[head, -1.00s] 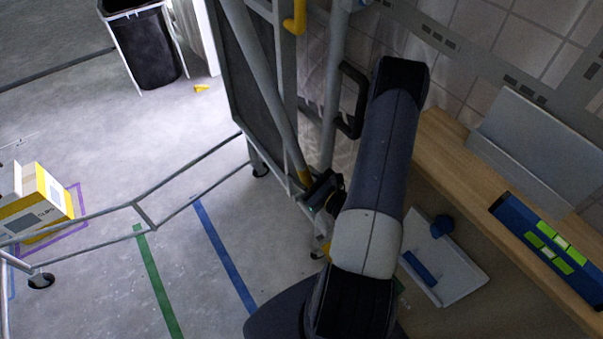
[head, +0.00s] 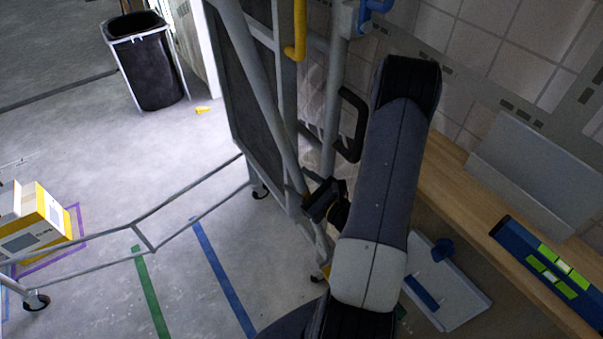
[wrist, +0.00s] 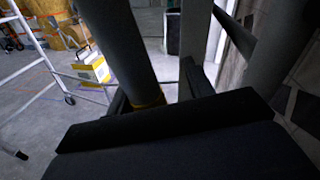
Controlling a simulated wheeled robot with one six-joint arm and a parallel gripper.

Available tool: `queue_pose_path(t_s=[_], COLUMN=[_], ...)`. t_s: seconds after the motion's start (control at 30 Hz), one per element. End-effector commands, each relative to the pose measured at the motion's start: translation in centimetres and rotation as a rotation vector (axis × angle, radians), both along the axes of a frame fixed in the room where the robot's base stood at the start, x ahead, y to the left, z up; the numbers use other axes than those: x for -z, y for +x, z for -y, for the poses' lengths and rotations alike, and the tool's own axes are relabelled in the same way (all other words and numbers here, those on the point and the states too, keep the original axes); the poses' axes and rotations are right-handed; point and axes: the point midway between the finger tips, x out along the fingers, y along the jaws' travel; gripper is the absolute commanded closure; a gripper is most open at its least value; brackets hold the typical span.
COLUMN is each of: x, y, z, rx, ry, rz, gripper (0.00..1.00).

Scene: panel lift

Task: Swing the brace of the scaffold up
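The scaffold (head: 283,90) stands upright near the wall, a grey tube frame with a dark panel. Its brace (head: 247,70) is a grey tube that slants down to the right. In the wrist view the brace (wrist: 123,50) comes down from the top to a yellow band (wrist: 149,101) between my fingers. My gripper (head: 318,202) is at the brace's low end and hides part of it. In the wrist view my gripper (wrist: 155,95) looks open, with a finger on each side of the brace and a gap on the right. Contact cannot be seen.
A yellow hook (head: 297,45) and a black handle (head: 351,125) are on the scaffold side. A wooden shelf (head: 447,187) with a blue-green case (head: 548,262) is at right. A low tube frame (head: 140,222), a carton (head: 32,225) and a bin (head: 153,70) stand left.

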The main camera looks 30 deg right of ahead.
Motion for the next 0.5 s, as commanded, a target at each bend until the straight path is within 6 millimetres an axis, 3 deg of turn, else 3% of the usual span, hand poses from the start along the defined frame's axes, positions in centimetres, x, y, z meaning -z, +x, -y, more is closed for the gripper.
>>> queue_pose_path(t_s=[0.2,0.5], x=[-2.7,-3.7], y=[0.0,0.0], z=[0.1,0.1], rx=[0.002,0.002], ry=[-0.002,0.0], rz=[0.004,0.003], gripper=[0.52,0.52])
